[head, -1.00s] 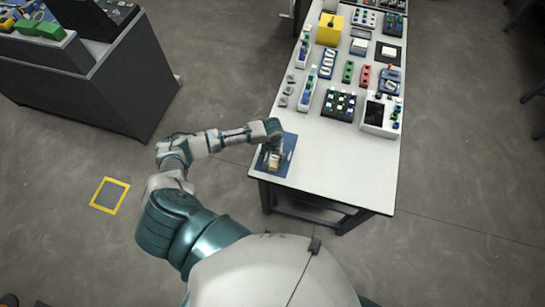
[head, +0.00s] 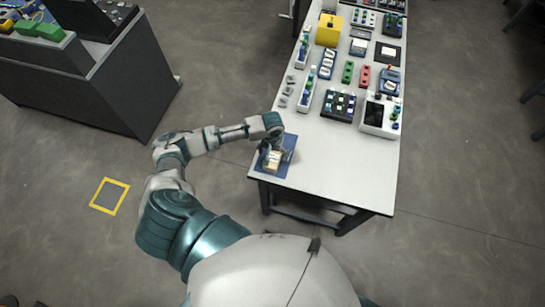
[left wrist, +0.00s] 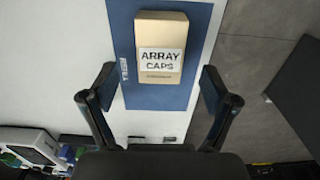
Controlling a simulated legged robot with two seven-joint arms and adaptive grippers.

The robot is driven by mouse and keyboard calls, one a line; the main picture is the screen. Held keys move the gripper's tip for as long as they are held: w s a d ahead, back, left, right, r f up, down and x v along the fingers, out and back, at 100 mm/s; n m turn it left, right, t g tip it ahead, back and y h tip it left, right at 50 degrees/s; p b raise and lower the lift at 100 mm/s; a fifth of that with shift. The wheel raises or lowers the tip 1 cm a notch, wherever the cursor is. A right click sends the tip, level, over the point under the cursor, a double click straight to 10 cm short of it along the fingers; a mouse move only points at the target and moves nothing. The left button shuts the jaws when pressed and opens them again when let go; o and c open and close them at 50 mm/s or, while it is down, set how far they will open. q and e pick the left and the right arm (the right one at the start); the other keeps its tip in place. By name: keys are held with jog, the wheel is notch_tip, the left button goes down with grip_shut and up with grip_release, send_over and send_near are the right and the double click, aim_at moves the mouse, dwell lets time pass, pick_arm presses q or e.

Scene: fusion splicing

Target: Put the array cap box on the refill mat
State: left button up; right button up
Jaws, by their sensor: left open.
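The array cap box (left wrist: 161,32) is a tan box with a white label reading "ARRAY CAPS". It lies on the blue refill mat (left wrist: 172,96) in the left wrist view, and the box (head: 273,160) also shows on the mat (head: 290,148) at the table's near left corner in the head view. My left gripper (left wrist: 157,80) is open, its two fingers apart on either side and short of the box. In the head view the left gripper (head: 268,148) is just over the mat, partly covering it. My right gripper is not in view.
The white table (head: 340,165) has clear room right of the mat. Farther back are a black tray of small parts (head: 339,104), a white device with a dark screen (head: 381,115) and a yellow box (head: 330,29). A dark cabinet (head: 100,85) stands at left.

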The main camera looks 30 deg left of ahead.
aim_at(272, 159)
pick_arm(q)
notch_tip(272, 159, up, 8)
jog(key=shift+d+f, duration=0.15)
jog(key=shift+f, duration=0.1)
dwell(0.4)
